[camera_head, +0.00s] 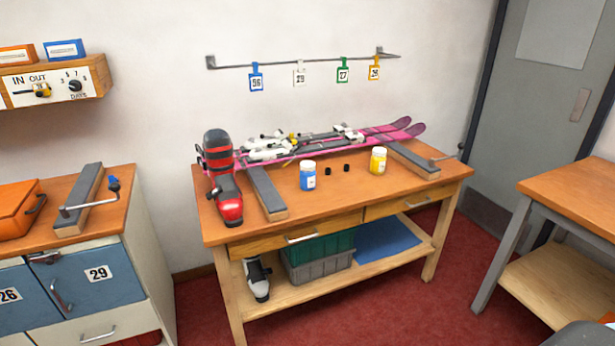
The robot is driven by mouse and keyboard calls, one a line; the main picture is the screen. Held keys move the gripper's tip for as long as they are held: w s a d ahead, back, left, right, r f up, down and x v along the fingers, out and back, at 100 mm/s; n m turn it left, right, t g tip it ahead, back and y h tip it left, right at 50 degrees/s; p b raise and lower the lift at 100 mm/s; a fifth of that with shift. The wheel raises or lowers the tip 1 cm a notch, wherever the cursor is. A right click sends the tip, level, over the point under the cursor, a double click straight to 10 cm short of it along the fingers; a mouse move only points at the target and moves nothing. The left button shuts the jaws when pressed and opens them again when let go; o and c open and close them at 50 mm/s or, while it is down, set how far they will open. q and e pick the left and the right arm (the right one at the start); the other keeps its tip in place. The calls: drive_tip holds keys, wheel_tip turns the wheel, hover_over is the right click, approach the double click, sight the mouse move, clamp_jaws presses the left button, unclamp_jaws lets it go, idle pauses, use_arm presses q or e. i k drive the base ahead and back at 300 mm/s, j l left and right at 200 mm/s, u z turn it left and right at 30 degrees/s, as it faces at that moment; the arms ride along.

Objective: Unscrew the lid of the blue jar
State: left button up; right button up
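The blue jar (308,180) stands upright on the wooden bench (347,207), right of the grey-topped block. Its white lid (308,164) sits on top; whether it is screwed tight cannot be seen. A yellow jar (378,164) with a pale lid stands further right on the same bench. Neither of my grippers shows in the head view. Nothing touches the blue jar.
Two small black pieces (328,171) lie between the jars. A red and black ski boot (222,178) stands left, with pink skis (388,130) behind. Grey-topped blocks (267,193) flank the jars. The bench front is clear. Red floor (405,310) lies before it.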

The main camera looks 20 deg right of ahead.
sight(306, 179)
drive_tip(key=i+l+u, duration=0.1)
drive_tip(key=l, duration=0.3)
drive_tip(key=i+l, duration=0.25)
drive_tip(key=l, duration=0.2)
drive_tip(key=i+l+u, duration=0.15)
drive_tip(key=l, duration=0.3)
drive_tip(key=i+l+u, duration=0.1)
drive_tip(key=l, duration=0.35)
drive_tip(key=i+l+u, duration=0.1)
drive_tip(key=l, duration=0.35)
drive_tip(key=i+l, duration=0.15)
drive_tip(key=l, duration=0.35)
drive_tip(key=i+l+u, duration=0.15)
drive_tip(key=l, duration=0.3)
